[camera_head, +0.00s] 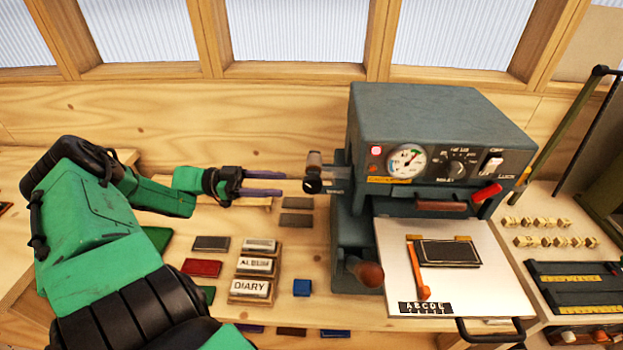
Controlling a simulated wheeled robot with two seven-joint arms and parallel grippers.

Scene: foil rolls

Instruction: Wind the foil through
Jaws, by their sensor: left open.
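A dark grey-green foil press (440,120) stands on the bench right of centre, with a gauge, a dial and a switch on its front. A small dark knob (312,186) with a brownish cylinder above it sticks out from the press's left side. My left gripper (283,184) reaches in from the left at that height. Its two purple-grey fingers are apart and empty, and their tips point at the knob, close to it. I cannot tell whether they touch it. The foil itself is not clearly visible. My right gripper is not in view.
A pale plate (390,250) with a dark block (448,253) and an orange strip (420,270) sits before the press. Labelled blocks (250,288) and coloured pieces lie on the bench to the left. A dark rack (580,285) and a green lever tool (600,200) stand right.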

